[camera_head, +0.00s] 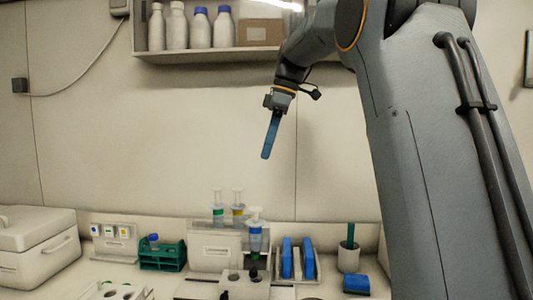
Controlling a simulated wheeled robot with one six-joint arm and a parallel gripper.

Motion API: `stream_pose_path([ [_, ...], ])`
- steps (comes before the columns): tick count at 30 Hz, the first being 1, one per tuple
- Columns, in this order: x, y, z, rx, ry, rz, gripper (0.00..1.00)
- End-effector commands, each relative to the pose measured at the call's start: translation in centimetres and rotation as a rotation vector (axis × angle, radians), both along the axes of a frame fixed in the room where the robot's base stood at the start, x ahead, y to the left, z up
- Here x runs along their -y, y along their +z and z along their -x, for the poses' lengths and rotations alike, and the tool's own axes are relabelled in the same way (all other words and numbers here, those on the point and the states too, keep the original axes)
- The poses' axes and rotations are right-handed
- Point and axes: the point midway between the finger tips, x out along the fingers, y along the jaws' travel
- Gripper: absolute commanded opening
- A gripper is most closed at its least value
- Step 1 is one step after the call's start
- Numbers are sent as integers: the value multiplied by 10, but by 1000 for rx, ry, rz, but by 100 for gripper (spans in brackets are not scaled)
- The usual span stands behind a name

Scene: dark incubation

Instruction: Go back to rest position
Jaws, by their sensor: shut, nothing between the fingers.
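My gripper (270,136) hangs in the air above the bench, in front of the back wall, with its blue fingers pointing down and slightly left. The fingers are together with nothing between them. My arm comes in from the upper right, and its large grey link fills much of the right side. Nothing touches the gripper.
Below are a syringe rack (215,252), an upright syringe (255,235), a green tube rack (163,256), blue items in a holder (296,262), a cup (348,257) and a white lidded box (38,245). A shelf with bottles (198,28) is above left. The air between is clear.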

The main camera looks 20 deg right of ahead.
Motion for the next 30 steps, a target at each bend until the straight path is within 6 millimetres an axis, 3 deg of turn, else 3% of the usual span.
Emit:
stream_pose_path([
  [8, 0, -1, 0, -1, -3, 1, 0],
  [11, -3, -14, 2, -13, -41, 3, 0],
  [13, -6, -33, 5, -32, -103, 8, 0],
  [17, -13, -92, 20, -78, -284, 31, 0],
  [23, -24, -187, 63, -124, -574, 71, 0],
  [30, -36, -295, 151, -147, -895, 105, 0],
])
